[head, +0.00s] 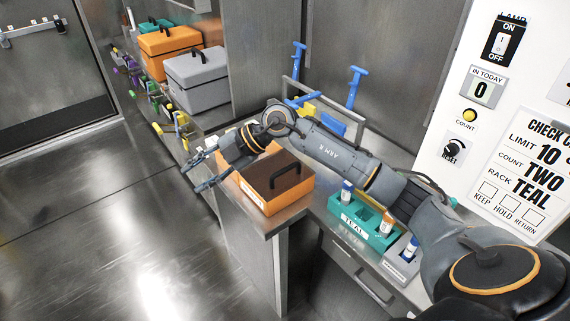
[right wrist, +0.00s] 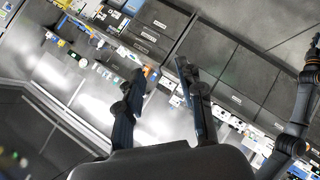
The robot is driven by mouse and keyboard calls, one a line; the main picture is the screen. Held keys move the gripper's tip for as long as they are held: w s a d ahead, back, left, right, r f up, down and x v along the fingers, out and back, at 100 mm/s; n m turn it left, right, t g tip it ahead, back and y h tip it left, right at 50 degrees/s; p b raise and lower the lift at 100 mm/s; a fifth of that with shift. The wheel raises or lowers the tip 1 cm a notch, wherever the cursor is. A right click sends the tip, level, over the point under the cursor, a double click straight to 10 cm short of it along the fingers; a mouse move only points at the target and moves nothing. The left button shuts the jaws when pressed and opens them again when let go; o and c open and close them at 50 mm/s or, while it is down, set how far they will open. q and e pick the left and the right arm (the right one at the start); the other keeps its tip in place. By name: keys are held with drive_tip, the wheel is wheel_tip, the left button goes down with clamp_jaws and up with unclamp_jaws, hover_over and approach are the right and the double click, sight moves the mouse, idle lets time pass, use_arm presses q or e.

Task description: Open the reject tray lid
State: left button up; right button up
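An orange box with a dark brown lid (head: 277,181) and a black handle stands on the corner of the steel counter. Its lid is shut. No reject label is readable, so I cannot tell whether it is the reject tray. My right gripper (head: 203,170) reaches past the box's left side, in the air beyond the counter edge, apart from the handle. In the right wrist view its two fingers (right wrist: 160,73) are spread with nothing between them. My left gripper is not in view in the head view.
A teal rack (head: 357,222) with capped vials and a grey holder (head: 401,262) stand under my right arm. A grey case (head: 197,80) and an orange case (head: 168,53) stand further back. A white panel (head: 487,115) rises at right. The floor at left is clear.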

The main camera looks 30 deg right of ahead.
drive_tip(key=w+d+m+g+h, duration=0.15)
drive_tip(key=d+h, duration=0.45)
drive_tip(key=d, duration=0.8)
drive_tip(key=m+h, duration=0.4)
approach(285, 168)
drive_tip(key=shift+g, duration=0.45)
drive_tip(key=f+p, duration=0.1)
drive_tip(key=f, duration=0.1)
drive_tip(key=w+f+p, duration=0.1)
drive_tip(key=f, duration=0.2)
drive_tip(key=w+f+p, duration=0.1)
drive_tip(key=f, duration=0.2)
drive_tip(key=shift+w+a, duration=0.15)
drive_tip(key=shift+a, duration=0.05)
drive_tip(key=shift+c, duration=0.4)
clamp_jaws()
